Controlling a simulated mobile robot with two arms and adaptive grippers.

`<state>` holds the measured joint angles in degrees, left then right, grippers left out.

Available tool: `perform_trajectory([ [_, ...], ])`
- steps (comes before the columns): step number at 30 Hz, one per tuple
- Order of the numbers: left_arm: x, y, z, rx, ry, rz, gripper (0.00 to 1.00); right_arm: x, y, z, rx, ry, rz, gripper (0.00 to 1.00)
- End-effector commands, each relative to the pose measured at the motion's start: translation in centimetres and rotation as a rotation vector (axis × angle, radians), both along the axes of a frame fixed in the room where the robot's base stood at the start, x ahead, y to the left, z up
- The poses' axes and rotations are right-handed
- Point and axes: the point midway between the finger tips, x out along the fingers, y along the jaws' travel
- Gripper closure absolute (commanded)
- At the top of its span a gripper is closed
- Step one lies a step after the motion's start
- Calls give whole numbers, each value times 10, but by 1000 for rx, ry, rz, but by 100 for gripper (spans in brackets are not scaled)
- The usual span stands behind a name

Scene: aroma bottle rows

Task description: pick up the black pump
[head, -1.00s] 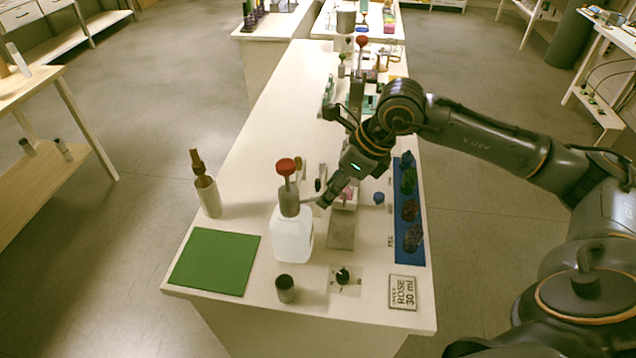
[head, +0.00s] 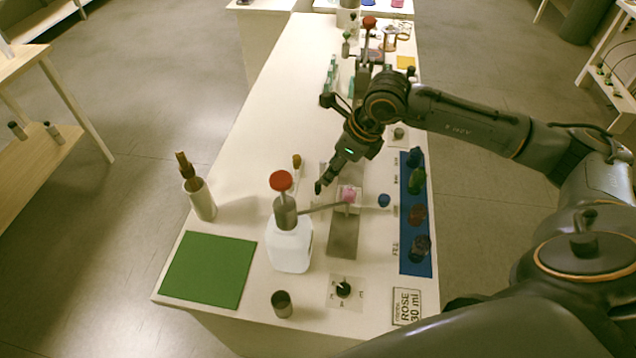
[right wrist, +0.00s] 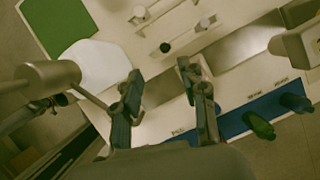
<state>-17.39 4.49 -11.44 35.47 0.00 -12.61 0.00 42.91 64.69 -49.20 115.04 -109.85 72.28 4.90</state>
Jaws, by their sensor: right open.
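A small black-topped piece (head: 318,187), which looks like the black pump, stands on the white table right at the fingertips of my right gripper (head: 328,180) in the head view. I cannot tell whether they touch. In the right wrist view my right gripper (right wrist: 165,95) is open, with a clear gap between its fingers and nothing visibly held. I cannot make out the black pump for sure in that view. My left gripper is not in view.
A white bottle (head: 290,248) with a red-topped head and long spout stands just left of my right gripper. A pink piece (head: 348,195) and a blue one (head: 384,200) are close by. Dark and green bottles line a blue mat (head: 416,268). A green mat (head: 208,270) lies clear.

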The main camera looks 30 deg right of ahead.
Motion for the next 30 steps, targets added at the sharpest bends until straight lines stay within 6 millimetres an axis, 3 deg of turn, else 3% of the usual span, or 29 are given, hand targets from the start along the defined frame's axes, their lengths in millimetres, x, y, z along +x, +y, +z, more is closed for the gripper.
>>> perform_trajectory([
  [6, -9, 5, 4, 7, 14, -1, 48, 8, 6, -22, 2, 0, -1, 58],
  [11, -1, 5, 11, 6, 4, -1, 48, 14, 8, -32, 2, 3, -2, 58],
  [18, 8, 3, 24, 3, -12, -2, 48, 29, 15, -64, 2, 2, -1, 58],
  [27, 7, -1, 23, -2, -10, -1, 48, 31, 16, -71, 1, -1, -1, 58],
  [28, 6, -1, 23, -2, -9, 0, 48, 31, 16, -71, 1, -1, -1, 60],
  [30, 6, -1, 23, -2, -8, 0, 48, 31, 16, -71, 1, -1, -1, 74],
])
